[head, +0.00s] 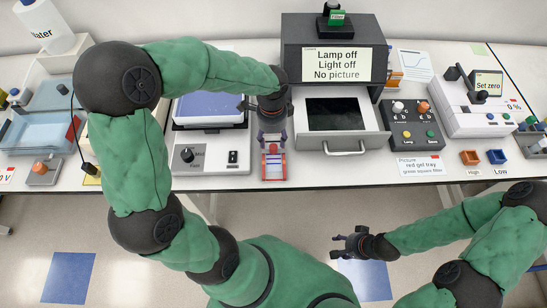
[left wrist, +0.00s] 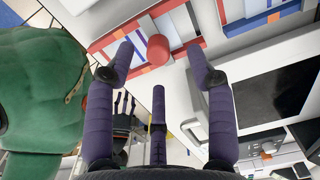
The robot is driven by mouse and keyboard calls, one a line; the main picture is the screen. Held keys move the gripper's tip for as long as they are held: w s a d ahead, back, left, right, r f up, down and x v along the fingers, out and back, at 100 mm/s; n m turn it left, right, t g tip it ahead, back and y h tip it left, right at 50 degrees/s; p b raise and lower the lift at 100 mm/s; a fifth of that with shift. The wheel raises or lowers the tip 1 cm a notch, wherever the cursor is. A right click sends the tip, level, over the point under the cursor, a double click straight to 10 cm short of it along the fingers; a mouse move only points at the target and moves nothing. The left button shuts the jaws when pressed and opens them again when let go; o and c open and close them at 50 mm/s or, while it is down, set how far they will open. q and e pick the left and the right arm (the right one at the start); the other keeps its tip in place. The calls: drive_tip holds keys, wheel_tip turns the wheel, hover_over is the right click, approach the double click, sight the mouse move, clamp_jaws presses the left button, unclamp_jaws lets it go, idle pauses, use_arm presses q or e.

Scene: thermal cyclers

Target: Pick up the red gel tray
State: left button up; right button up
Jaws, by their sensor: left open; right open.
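The red gel tray (head: 273,177) stands on the bench near its front edge, in front of the gap between the white device and the grey imaging box. My left gripper (head: 272,136) is right above its back part, pointing down, and is open. In the left wrist view the tray's red frame (left wrist: 104,57) and round red knob (left wrist: 176,53) lie just beyond the spread fingers of the left gripper (left wrist: 162,62). I cannot tell whether the fingers touch it. My right gripper (head: 343,242) is open and empty, in front of the bench.
The grey box (head: 295,68) has its drawer (head: 343,146) pulled out right of the tray. A white device (head: 205,152) with a black knob stands close on the left. A control pad (head: 413,138) and a card (head: 420,166) lie farther right.

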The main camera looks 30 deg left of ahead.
sight(274, 146)
use_arm(q)
drive_tip(key=f, duration=0.1)
drive_tip(key=f+b, duration=0.1)
drive_tip(key=f, duration=0.3)
drive_tip(key=shift+d, duration=0.3)
drive_tip(key=shift+r, duration=0.1)
clamp_jaws()
drive_tip(key=shift+r, duration=0.1)
